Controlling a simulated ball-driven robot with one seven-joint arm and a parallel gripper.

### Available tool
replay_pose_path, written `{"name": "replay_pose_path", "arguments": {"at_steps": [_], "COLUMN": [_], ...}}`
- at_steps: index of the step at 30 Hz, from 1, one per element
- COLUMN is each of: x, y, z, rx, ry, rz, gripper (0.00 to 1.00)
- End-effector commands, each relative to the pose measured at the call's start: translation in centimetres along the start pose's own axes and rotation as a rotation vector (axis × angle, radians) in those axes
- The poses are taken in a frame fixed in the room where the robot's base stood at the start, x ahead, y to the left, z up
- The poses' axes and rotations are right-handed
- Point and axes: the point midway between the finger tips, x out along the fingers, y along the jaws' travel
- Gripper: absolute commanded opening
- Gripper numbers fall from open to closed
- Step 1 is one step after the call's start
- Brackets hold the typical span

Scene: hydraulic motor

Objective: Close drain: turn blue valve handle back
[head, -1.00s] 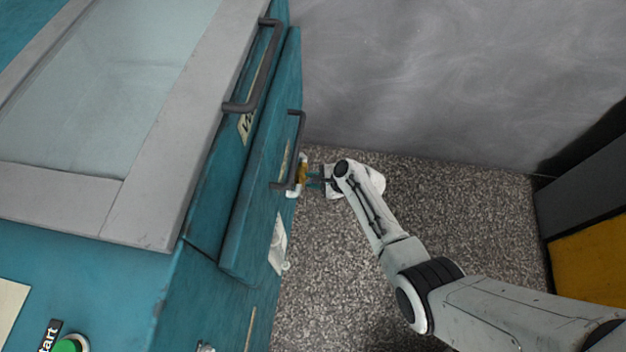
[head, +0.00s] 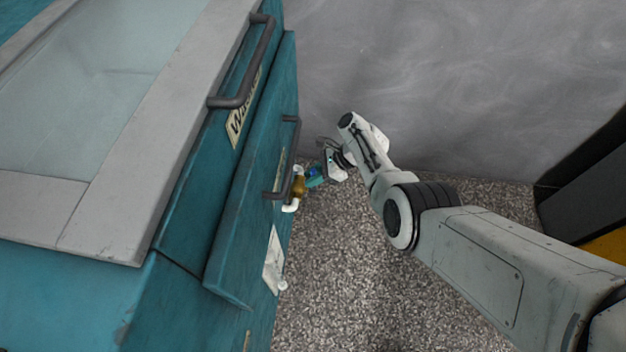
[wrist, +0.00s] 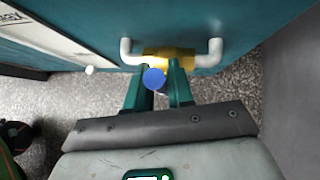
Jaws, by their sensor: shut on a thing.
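The blue valve handle (wrist: 154,78) shows in the wrist view between the fingers of my gripper (wrist: 166,85), in front of a brass valve body (wrist: 183,57). White pipe elbows (wrist: 214,50) flank the brass body against the teal cabinet. My gripper is shut on the blue handle. In the head view the brass valve (head: 299,187) sits low on the cabinet's side, with the blue handle (head: 313,172) beside it at my gripper (head: 318,177). The fingers partly hide the handle, so its full angle is hard to tell.
The teal cabinet (head: 235,220) fills the left, with dark bar handles (head: 285,160) sticking out near the valve. A grey wall (head: 450,80) stands behind my arm. The speckled floor (head: 330,270) is clear. A dark and yellow unit (head: 608,245) stands at the right.

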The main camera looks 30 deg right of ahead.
Motion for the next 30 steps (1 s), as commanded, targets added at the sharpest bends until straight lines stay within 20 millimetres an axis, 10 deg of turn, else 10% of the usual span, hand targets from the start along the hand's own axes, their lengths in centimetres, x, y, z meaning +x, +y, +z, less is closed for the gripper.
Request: {"name": "replay_pose_path", "arguments": {"at_steps": [13,14,20,30], "x": [0.07,0.07,0.05,-0.61], "y": [-0.11,-0.11,-0.1,-0.11], "z": [-0.1,-0.1,-0.08,0.08], "rx": [0.009,0.009,0.008,0.008], "ry": [-0.002,-0.002,-0.002,-0.002], "rz": [0.002,0.002,0.003,0.003], "gripper": [0.0,0.23,0.42,0.42]}}
